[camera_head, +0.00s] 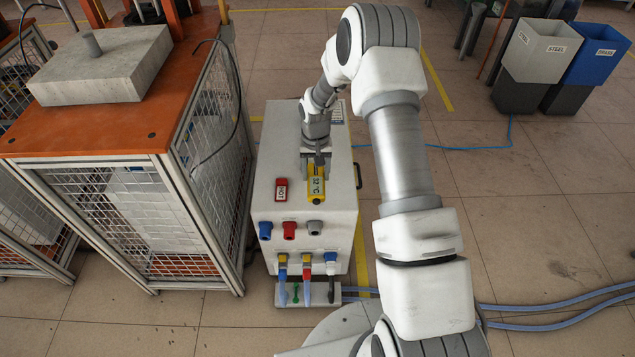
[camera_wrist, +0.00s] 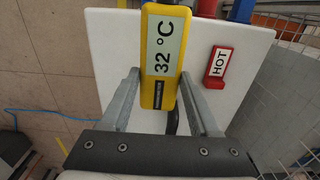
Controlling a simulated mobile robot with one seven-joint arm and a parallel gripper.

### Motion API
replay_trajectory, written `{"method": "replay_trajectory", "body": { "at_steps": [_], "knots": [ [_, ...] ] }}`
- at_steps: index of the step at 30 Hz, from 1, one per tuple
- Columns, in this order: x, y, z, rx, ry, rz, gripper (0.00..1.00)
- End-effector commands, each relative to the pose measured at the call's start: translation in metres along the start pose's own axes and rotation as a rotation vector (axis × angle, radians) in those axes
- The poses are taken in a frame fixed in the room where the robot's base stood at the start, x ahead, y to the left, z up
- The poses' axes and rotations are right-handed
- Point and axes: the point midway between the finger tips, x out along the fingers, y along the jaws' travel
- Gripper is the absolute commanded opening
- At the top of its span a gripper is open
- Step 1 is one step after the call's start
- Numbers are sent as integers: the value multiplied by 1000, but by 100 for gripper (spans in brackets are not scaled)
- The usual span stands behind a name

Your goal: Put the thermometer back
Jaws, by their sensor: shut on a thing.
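The yellow thermometer (camera_head: 316,190) has a screen reading 32 °C and is over the top of the white cabinet (camera_head: 268,180), near its front edge. My gripper (camera_head: 315,171) is above the cabinet top, shut on the thermometer. In the wrist view the thermometer (camera_wrist: 161,45) lies between the two fingers of my gripper (camera_wrist: 160,80), its screen facing the camera. I cannot tell whether the thermometer touches the cabinet top.
A red block marked HOT (camera_head: 281,190) stands left of the thermometer. Blue, red and grey connectors (camera_head: 289,230) stick out of the cabinet's front. An orange-topped caged bench (camera_head: 90,125) stands close on the left. Grey and blue bins (camera_head: 600,55) stand far right, with open floor between.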

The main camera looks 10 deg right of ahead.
Motion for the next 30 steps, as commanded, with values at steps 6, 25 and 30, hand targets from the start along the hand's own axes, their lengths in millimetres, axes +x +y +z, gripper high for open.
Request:
{"method": "replay_trajectory", "body": {
  "at_steps": [6,25,30],
  "knots": [
    [14,4,-22,2,1,-1,0],
    [54,5,-24,1,1,-1,0],
    [56,5,-23,1,0,0,73]
  ]
}}
